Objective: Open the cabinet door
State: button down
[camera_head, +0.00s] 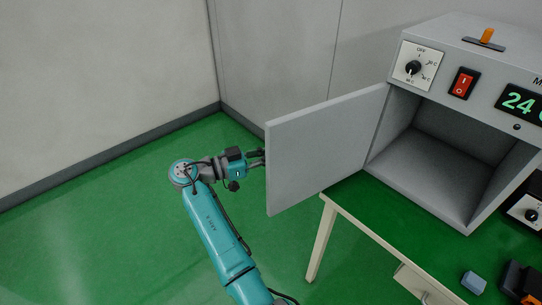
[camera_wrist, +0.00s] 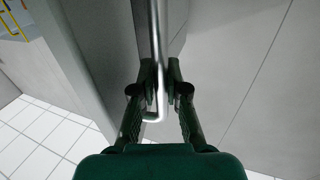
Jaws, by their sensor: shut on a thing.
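The grey cabinet (camera_head: 455,150) stands on the table at the right, and its inside shows empty. Its door (camera_head: 325,145) stands wide open, swung out to the left. My gripper (camera_head: 258,158) is at the door's far left side, with its fingertips partly hidden behind the door's edge. In the wrist view my gripper (camera_wrist: 160,88) is shut on a metal bar handle (camera_wrist: 155,35). The handle runs along the door face (camera_wrist: 85,50).
The table (camera_head: 345,215) with a green top carries the cabinet. A dial (camera_head: 413,68), a red switch (camera_head: 463,83) and a green display (camera_head: 520,102) are on its front. A small blue block (camera_head: 473,282) lies at the lower right. Green floor (camera_head: 100,230) is clear at the left.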

jog(key=shift+w+a, duration=0.1)
jog(key=shift+w, duration=0.1)
jog(key=c, duration=1.2)
grip_release()
jog(key=v, duration=1.2)
jog(key=shift+w, duration=0.1)
